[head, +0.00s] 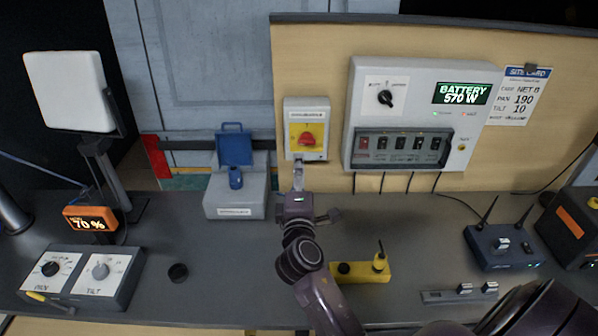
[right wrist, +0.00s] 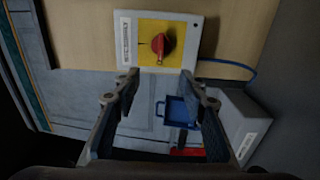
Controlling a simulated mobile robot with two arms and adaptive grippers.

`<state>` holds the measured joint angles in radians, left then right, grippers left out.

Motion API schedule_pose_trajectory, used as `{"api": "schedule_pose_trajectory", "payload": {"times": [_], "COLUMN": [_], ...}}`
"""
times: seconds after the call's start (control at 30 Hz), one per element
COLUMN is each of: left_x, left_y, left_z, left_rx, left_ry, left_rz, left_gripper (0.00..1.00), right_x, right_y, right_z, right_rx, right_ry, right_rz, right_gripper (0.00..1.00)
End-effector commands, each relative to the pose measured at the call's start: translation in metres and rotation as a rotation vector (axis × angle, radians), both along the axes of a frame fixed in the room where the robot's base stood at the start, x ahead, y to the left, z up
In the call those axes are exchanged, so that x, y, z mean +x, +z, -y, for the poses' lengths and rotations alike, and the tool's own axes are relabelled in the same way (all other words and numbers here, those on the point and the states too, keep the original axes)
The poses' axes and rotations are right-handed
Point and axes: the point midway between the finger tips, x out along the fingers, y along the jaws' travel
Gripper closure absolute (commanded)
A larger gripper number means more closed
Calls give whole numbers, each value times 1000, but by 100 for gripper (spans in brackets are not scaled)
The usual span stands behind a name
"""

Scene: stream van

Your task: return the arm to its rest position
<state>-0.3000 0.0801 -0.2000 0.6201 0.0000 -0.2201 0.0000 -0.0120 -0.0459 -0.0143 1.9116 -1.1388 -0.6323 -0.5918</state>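My right arm reaches up across the desk in the head view. Its gripper (head: 298,172) is just below the red rotary switch (head: 307,138) on its yellow plate. In the right wrist view the right gripper (right wrist: 168,88) is open, with two spread dark fingers and nothing between them. The red switch (right wrist: 163,46) shows there beyond the fingertips, apart from them. My left gripper is not in view.
A grey box with a blue lid (head: 234,150) stands left of the gripper. The battery panel (head: 418,112) is on the wall to the right. A yellow block with a lever (head: 362,271) lies beside my forearm. A blue router (head: 503,247) stands right. Desk between pan/tilt box (head: 125,283) and arm is mostly clear.

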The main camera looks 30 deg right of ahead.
Motion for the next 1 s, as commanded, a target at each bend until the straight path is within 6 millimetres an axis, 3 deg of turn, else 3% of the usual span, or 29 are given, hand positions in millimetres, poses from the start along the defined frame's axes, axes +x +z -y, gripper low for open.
{"api": "schedule_pose_trajectory", "payload": {"times": [0.43, 0.57, 0.67, 0.77, 0.9, 1.0], "left_x": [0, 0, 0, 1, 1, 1], "left_y": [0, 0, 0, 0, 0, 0], "left_z": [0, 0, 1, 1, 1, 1], "left_rx": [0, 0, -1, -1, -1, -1], "left_ry": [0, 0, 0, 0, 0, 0], "left_rz": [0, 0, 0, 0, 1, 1], "left_gripper": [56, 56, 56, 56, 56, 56], "right_x": [0, -9, -32, -71, -137, -182], "right_y": [0, -10, -36, -78, -138, -168], "right_z": [0, 3, 8, 6, -19, -46], "right_rx": [0, 57, 211, 451, 807, 1003], "right_ry": [0, -12, -44, -96, -188, -248], "right_rz": [0, -7, -26, -72, -187, -285], "right_gripper": [61, 61, 61, 61, 61, 61]}}
